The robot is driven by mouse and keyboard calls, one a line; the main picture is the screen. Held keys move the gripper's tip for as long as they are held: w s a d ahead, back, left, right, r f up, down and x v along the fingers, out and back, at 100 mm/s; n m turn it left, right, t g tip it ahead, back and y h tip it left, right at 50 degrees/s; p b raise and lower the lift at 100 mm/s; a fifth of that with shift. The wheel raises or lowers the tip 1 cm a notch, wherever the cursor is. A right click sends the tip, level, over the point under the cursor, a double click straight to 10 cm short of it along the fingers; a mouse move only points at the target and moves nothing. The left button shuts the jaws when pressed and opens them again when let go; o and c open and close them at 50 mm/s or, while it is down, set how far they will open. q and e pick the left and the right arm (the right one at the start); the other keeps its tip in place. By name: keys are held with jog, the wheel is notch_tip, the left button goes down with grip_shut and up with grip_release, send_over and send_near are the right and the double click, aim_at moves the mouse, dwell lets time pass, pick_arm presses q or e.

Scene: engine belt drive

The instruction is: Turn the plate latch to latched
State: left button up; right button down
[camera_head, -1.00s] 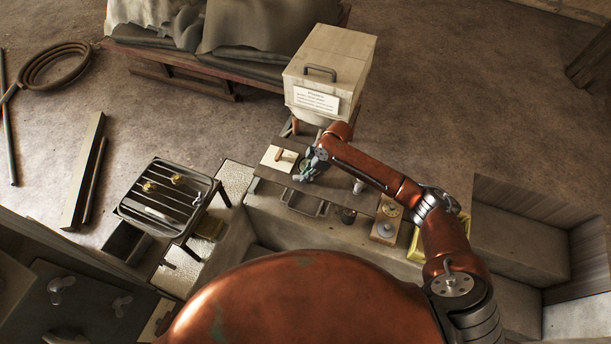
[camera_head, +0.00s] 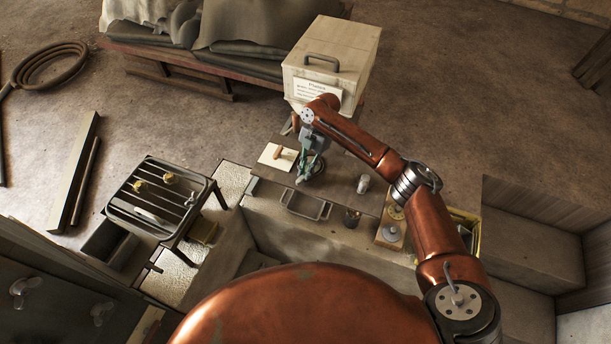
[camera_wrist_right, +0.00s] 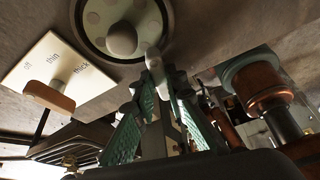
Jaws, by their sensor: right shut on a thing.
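I cannot read any latch marking. My left gripper is not in view.
A white card (camera_wrist_right: 50,70) marked off, thin and thick, with a wooden handle, lies left of the plate. A copper-coloured cylinder (camera_wrist_right: 262,85) stands to the right. A lidded box (camera_head: 332,60) stands behind the bench; a slatted rack (camera_head: 162,200) is left.

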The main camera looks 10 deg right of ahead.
aim_at(304, 173)
jog(key=shift+w+a+n+g+h+b, duration=0.15)
jog(key=shift+n+h+b, duration=0.15)
jog(key=shift+n+b, duration=0.45)
jog(key=shift+s+n+g+h+b, duration=0.15)
jog(key=shift+n+h+b, duration=0.15)
jog(key=shift+n+b, duration=0.45)
jog(key=shift+w, duration=0.1)
jog(key=c, duration=1.9)
grip_release()
jog(key=shift+c, duration=0.2)
jog(key=shift+r, duration=0.15)
notch_tip(304, 173, up, 10)
jog(key=shift+a+f, duration=0.1)
jog(key=shift+f, duration=0.1)
